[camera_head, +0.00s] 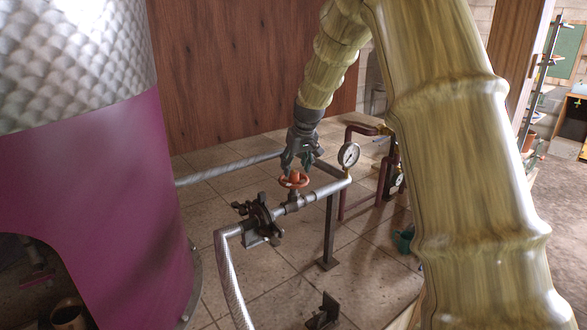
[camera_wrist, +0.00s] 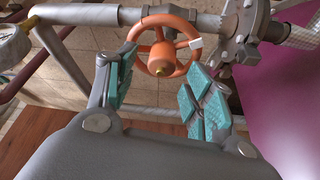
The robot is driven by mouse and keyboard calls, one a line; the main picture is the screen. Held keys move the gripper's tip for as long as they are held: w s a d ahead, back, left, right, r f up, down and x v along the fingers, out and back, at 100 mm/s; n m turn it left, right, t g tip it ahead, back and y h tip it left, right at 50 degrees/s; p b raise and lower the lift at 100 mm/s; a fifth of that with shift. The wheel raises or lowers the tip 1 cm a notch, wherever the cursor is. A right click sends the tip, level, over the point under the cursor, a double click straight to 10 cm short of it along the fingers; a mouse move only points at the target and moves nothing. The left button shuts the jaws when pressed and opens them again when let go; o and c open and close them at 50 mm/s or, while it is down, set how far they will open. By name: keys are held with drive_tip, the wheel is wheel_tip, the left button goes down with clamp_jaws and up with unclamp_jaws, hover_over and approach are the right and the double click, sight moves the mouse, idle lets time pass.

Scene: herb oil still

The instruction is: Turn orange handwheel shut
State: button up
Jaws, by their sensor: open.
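The orange handwheel (camera_head: 294,180) sits on top of a valve in the silver pipe. In the wrist view the handwheel (camera_wrist: 138,33) shows spokes, an orange hub with a brass tip, and a white mark on its right rim. My gripper (camera_head: 298,168) is right above the wheel, pointing down. In the wrist view my gripper (camera_wrist: 160,85) is open, with teal pads on either side of the near part of the wheel. No grip on the rim shows. Whether a pad touches the wheel I cannot tell.
A black flanged fitting (camera_head: 260,218) is on the pipe just left of the wheel. A pressure gauge (camera_head: 348,155) stands close on the right. A large magenta tank (camera_head: 100,220) fills the left. A dark post (camera_head: 328,235) holds the pipe.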

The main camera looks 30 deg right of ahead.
sight(294, 177)
drive_tip(key=shift+x, duration=1.35)
drive_tip(key=shift+a, duration=0.1)
drive_tip(key=shift+c, duration=0.4)
drive_tip(key=c, duration=0.9)
